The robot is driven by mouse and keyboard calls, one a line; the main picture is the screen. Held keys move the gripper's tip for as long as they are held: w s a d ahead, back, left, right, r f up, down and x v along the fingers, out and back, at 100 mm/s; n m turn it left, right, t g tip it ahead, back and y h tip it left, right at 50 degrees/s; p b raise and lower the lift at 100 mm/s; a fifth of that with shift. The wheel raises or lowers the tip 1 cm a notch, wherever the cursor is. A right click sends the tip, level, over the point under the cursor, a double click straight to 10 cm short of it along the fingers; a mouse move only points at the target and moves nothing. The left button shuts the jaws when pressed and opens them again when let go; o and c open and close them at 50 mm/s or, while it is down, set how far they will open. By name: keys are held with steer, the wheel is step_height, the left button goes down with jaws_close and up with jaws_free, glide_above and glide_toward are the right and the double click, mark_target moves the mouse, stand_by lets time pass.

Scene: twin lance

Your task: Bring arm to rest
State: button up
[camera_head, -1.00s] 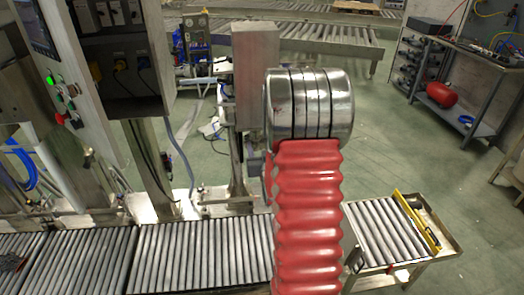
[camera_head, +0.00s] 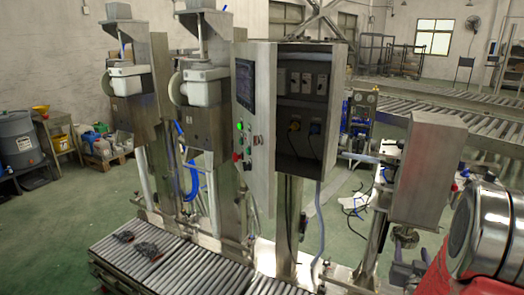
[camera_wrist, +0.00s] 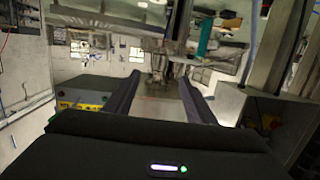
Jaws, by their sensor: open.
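My gripper (camera_wrist: 157,84) shows in the wrist view with its two dark fingers spread apart. It is open, and nothing shows between the fingers. My arm (camera_head: 482,240), with a silver ringed joint and a red ribbed sleeve, shows at the lower right edge of the head view. The rest of the arm and the gripper are out of that view.
A roller conveyor (camera_head: 215,272) runs along the lower left with dark clumps on it. Behind it stand a control cabinet (camera_head: 306,110) and filling machines (camera_head: 200,88). A steel box on a post (camera_head: 428,170) stands close to my arm. Green floor lies at left.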

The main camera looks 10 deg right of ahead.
steer(key=s+a+f+g+y, duration=0.2)
steer(key=s+f+g, duration=0.2)
steer(key=f, duration=0.5)
steer(key=s+a+f+g+y, duration=0.1)
steer(key=s+a+g+y, duration=0.1)
steer(key=s+a+g, duration=0.3)
steer(key=s+a+r+n+y, duration=0.1)
steer(key=s+a+r+n, duration=0.1)
steer(key=s+a+r, duration=0.2)
steer(key=s+a+r+n+y, duration=0.2)
steer(key=s+a+r, duration=0.3)
steer(key=a+r, duration=0.5)
steer(key=s+a+r+n+y, duration=0.1)
steer(key=s+a+r, duration=0.4)
steer(key=a, duration=1.1)
step_height(320, 180, up, 3)
steer(key=shift+f+n+t, duration=0.2)
steer(key=shift+n+t, duration=0.2)
steer(key=shift+n, duration=0.2)
steer(key=shift+c, duration=0.3)
